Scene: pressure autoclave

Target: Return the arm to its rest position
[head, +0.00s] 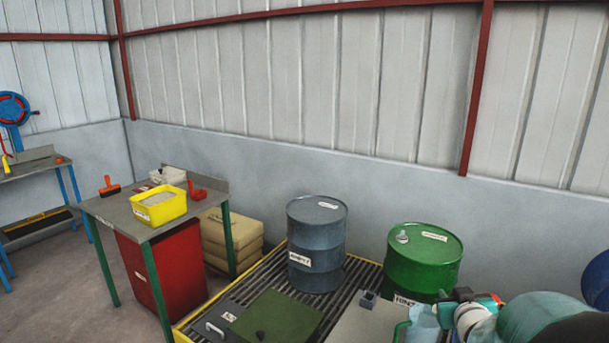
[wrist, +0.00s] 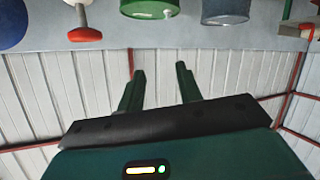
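My gripper (wrist: 160,72) shows in the wrist view with its two dark green fingers spread apart and nothing between them. The wrist view is upside down, with the wall panels behind the fingers and the drums at its top edge. In the head view, teal and dark rounded parts at the lower right corner look like my arm. The gripper's fingers cannot be made out in the head view.
A blue-grey drum (head: 316,250) and a green drum (head: 424,262) stand on a yellow-edged grating (head: 358,271). A workbench (head: 128,221) holds a yellow tub (head: 158,207). A red cabinet (head: 172,266) and tan sacks (head: 229,236) are beneath or beside it. Bare floor lies left.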

